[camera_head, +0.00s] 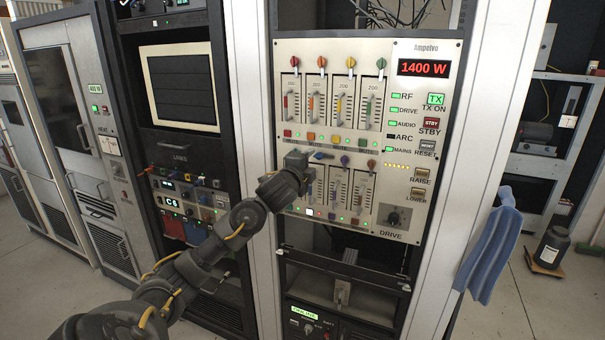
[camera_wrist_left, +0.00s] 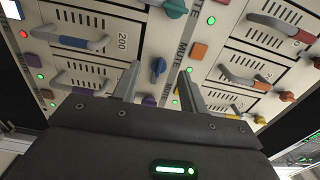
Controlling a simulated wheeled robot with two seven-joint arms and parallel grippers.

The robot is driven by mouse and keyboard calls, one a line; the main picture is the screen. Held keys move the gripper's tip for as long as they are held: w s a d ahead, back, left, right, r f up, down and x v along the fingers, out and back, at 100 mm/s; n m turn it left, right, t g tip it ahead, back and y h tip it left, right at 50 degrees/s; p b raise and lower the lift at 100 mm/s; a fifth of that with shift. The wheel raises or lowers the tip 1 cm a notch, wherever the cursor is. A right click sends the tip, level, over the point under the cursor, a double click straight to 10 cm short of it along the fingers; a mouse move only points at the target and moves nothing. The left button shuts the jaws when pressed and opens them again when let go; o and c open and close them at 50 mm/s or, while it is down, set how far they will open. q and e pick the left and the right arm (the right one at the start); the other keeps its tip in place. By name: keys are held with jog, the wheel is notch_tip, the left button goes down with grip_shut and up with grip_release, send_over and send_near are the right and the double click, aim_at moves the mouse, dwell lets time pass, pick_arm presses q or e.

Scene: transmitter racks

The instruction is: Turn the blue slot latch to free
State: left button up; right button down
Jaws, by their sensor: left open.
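The blue slot latch (camera_head: 322,155) is on the lower row of the cream rack panel, just right of my left gripper (camera_head: 300,162). In the left wrist view the blue latch (camera_wrist_left: 158,68) shows between the two spread fingertips of my left gripper (camera_wrist_left: 160,76). The fingers are open, with a gap on both sides of the latch. I cannot tell how far the tips are from the panel. The latch lies nearly level in the head view. Part of the lower row is hidden behind the gripper. My right gripper is out of view.
Red (camera_head: 294,62), orange (camera_head: 321,62), yellow (camera_head: 351,62) and green (camera_head: 381,63) latches line the upper row. Drawer handles stick out nearby. A blue cloth (camera_head: 490,245) hangs at right.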

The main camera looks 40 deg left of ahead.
pick_arm(q)
jog(key=v, duration=0.6)
jog(key=shift+s+d+b, duration=0.2)
jog(key=shift+s+b, duration=0.1)
jog(key=shift+s, duration=0.05)
